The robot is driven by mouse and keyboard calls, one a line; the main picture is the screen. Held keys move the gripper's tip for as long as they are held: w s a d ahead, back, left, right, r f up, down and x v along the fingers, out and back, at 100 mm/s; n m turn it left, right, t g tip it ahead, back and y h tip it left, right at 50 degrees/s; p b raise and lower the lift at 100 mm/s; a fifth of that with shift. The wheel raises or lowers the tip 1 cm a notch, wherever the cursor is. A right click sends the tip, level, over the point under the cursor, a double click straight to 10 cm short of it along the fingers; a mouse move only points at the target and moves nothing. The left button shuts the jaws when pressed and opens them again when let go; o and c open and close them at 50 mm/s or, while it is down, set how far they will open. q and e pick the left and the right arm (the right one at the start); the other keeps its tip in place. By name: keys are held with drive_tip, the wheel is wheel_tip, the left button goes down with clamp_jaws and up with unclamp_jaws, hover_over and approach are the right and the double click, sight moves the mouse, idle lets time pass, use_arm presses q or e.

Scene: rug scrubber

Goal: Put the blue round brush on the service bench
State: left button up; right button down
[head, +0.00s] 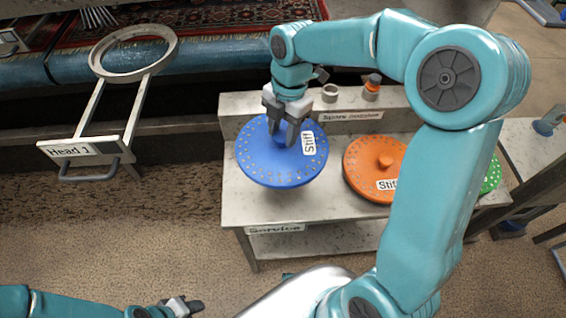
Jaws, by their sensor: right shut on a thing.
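The blue round brush (262,165) is a flat disc with a ring of small dots and a "Stiff" label. It is over the left part of the service bench (240,208); I cannot tell whether it touches the top. My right gripper (283,140) comes down from above and is shut on the brush's centre knob, which the fingers partly hide. My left gripper (185,306) is low at the bottom left, away from the bench, small and partly seen; its jaw state is unclear.
An orange round brush (365,160) lies right of the blue one, and a green one (491,176) is partly hidden behind my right arm. Small parts (371,88) stand on the back shelf. The Head 1 frame (85,150) with its ring is at left. A patterned rug lies behind.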

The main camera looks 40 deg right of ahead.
wheel_tip(320, 180, down, 12)
drive_tip(key=shift+r+b, duration=0.1)
drive_tip(key=shift+b, duration=0.25)
drive_tip(key=c, duration=0.6)
unclamp_jaws()
drive_tip(key=shift+s, duration=0.1)
